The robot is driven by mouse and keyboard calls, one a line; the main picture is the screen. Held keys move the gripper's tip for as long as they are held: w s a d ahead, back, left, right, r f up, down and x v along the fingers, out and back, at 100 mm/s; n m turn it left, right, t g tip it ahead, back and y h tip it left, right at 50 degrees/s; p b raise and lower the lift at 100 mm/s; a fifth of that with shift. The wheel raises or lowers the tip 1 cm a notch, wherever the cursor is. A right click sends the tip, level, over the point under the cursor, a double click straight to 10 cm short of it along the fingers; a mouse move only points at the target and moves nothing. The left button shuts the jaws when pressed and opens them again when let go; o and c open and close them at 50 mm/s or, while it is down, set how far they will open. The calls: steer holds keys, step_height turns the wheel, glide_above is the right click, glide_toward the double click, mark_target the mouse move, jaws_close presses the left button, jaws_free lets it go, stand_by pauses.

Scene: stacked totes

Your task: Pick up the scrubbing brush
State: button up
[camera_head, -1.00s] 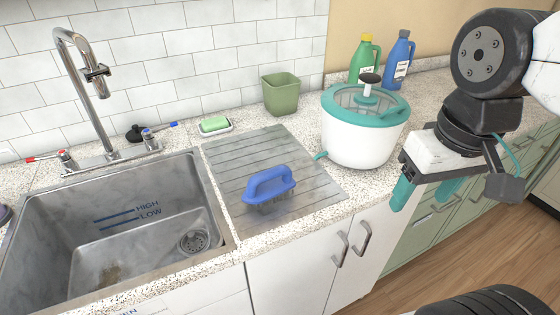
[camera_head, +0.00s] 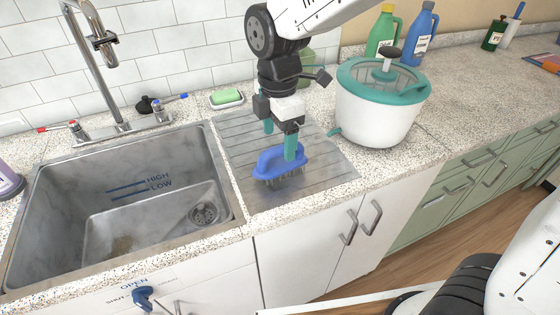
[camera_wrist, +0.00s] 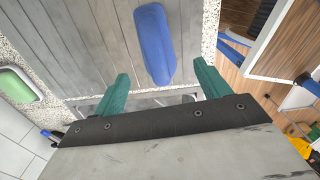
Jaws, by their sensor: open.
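The blue scrubbing brush (camera_head: 279,163) sits bristles down on the ridged metal drainboard (camera_head: 240,185), right of the sink. My gripper (camera_head: 280,142) is open over the brush, its teal fingers pointing down. One finger overlaps the handle in the head view; whether it touches cannot be told. In the wrist view the brush's blue top (camera_wrist: 154,42) lies beyond and between the two spread fingers of my gripper (camera_wrist: 160,88), with nothing held.
The metal sink (camera_head: 75,178) and faucet (camera_head: 95,60) are at left. A white and teal salad spinner (camera_head: 375,115) stands close on the right. A green soap bar (camera_head: 226,97) and a green bin (camera_head: 304,66) are behind.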

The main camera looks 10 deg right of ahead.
mark_target(279, 147)
steer(key=f, duration=0.6)
steer(key=shift+w+d+f, duration=0.1)
steer(key=shift+w+f, duration=0.15)
steer(key=shift+f, duration=0.15)
steer(key=c, duration=1.1)
